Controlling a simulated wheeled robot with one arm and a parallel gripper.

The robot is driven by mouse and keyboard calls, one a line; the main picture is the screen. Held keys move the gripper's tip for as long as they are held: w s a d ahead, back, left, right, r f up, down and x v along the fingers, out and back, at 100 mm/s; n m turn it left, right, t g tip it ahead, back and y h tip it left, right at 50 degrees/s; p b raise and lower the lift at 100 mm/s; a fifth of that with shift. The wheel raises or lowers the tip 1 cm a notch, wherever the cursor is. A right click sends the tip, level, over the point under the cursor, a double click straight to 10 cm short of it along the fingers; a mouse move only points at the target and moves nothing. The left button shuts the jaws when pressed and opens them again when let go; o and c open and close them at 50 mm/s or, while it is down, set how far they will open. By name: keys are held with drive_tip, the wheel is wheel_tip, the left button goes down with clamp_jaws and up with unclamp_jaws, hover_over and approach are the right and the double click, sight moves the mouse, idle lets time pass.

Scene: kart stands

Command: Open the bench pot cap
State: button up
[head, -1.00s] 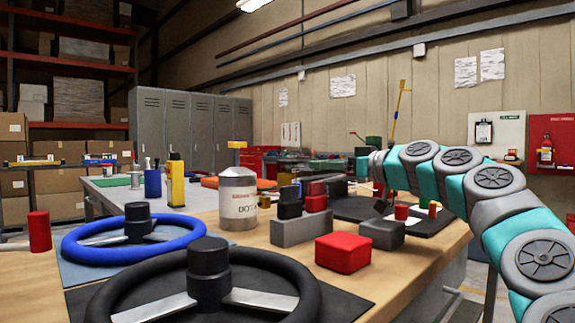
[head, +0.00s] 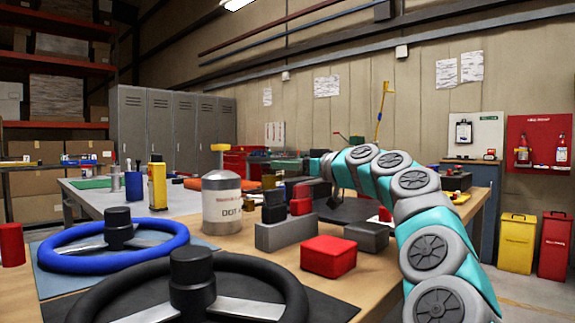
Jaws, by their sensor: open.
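A grey canister (head: 222,208) with a pale label reading "DOT" stands upright on the wooden bench in the head view. My teal and grey arm reaches in from the lower right over the bench.
A blue steering wheel (head: 75,250) and a black one (head: 115,294) fill the bench's near left. A red box (head: 328,257), a grey block (head: 286,233) and a dark grey box (head: 367,236) stand between canister and arm. Yellow (head: 516,243) and red (head: 555,246) bins stand far right.

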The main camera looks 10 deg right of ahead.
clamp_jaws()
idle(0.5)
idle(1.0)
